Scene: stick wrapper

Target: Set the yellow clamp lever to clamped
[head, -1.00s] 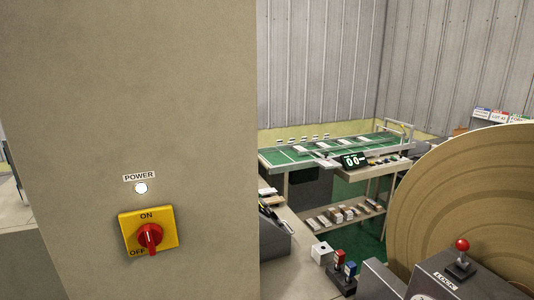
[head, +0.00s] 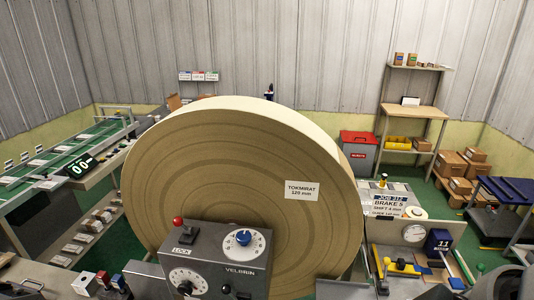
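A small yellow lever-like part (head: 408,270) with a dark round knob lies at the lower right, on a bench beside a dark blue counter box. It is probably the yellow clamp lever. It is too small to tell whether it stands at clamped, and I can read no clamp label. Neither of my grippers can be made out in the head view.
A huge brown paper roll (head: 235,185) fills the middle. A grey control box (head: 210,258) with a red-knobbed lever (head: 178,222) and dials stands before it. A dial gauge (head: 414,233) and blue counter box (head: 438,242) are at right, a green conveyor (head: 40,165) at left.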

